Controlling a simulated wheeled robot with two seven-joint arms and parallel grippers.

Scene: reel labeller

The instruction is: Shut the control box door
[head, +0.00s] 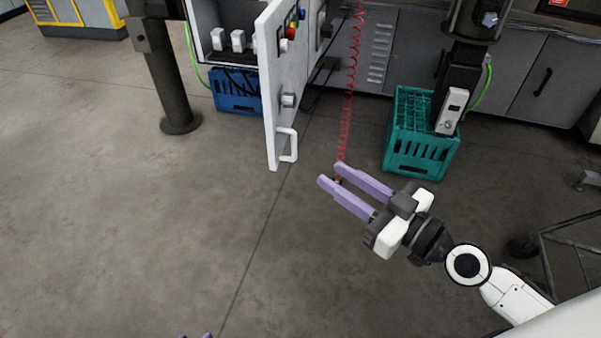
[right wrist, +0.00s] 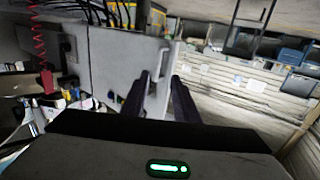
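The control box door (head: 268,90) stands swung open toward me, a white panel with buttons and a white bar handle (head: 288,146) near its lower outer corner. The box's interior (head: 222,28) shows behind it. In the right wrist view the door (right wrist: 115,68) is ahead, and its handle (right wrist: 163,72) appears between or just beyond the fingertips. My right gripper (head: 331,173) has lilac fingers spread apart with nothing between them. In the head view it is to the right of the handle and apart from it. Only tips of my left gripper (head: 197,336) show at the bottom edge.
A green crate (head: 422,158) stands on the floor at the right, and a blue crate (head: 236,92) stands under the box. A coiled red cable (head: 348,105) hangs behind the right gripper. A dark post (head: 172,85) is at the left. The floor in front is clear.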

